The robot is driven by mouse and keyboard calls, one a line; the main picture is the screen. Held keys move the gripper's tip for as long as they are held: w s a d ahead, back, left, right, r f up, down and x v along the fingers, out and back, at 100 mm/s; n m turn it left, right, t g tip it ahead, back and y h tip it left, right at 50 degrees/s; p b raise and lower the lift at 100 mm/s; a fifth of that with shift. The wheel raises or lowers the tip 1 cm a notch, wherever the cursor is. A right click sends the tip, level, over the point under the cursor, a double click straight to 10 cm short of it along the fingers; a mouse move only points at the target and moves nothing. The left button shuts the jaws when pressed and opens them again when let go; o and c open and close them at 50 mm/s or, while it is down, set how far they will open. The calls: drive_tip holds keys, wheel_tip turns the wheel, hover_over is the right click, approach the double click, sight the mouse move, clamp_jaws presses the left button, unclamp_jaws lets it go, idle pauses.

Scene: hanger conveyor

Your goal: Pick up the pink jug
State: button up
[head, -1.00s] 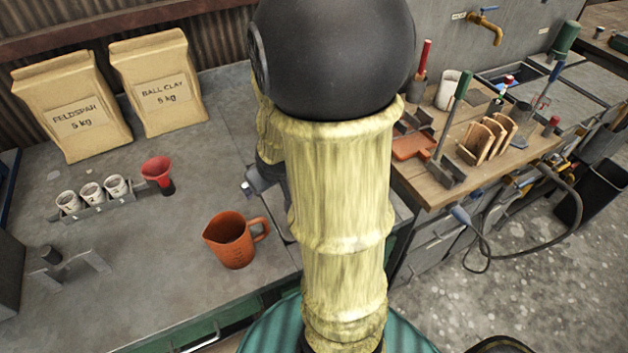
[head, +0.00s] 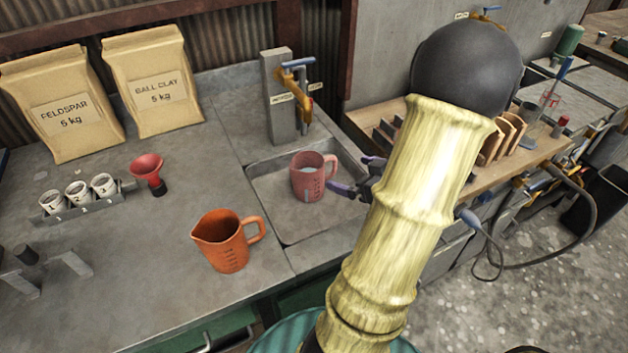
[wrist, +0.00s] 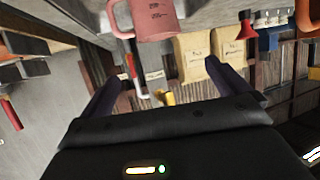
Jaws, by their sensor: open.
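The pink jug (head: 309,177) stands upright in the shallow sink (head: 290,222), with pale contents showing inside and its handle at the upper right. In the wrist view the pink jug (wrist: 146,18) shows upside down at the top edge, partly cut off. My gripper (head: 358,183) is open and empty, just right of the jug at about its height. Its fingers point toward the jug, and part of it is hidden behind my arm. In the wrist view my gripper (wrist: 168,80) has its two dark fingers spread apart. I cannot tell whether a finger touches the jug.
An orange jug (head: 224,243) stands left of the sink. A tap (head: 298,88) on a grey post rises behind the pink jug. A red funnel (head: 148,170) and a rack of numbered cups (head: 85,196) are further left. A wooden worktop (head: 485,165) with tools is at right.

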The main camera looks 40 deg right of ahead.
drive_tip(key=shift+w, duration=0.1)
approach(299, 159)
drive_tip(key=shift+w+a+r+b, duration=0.2)
drive_tip(key=shift+a+r+b, duration=0.1)
drive_tip(key=shift+a+b, duration=0.1)
idle(0.3)
drive_tip(key=x, duration=0.5)
drive_tip(key=shift+d+f, duration=0.35)
drive_tip(key=shift+f, duration=0.05)
drive_tip(key=shift+s, duration=0.1)
drive_tip(key=c, duration=1.7)
drive_tip(key=shift+r, duration=0.15)
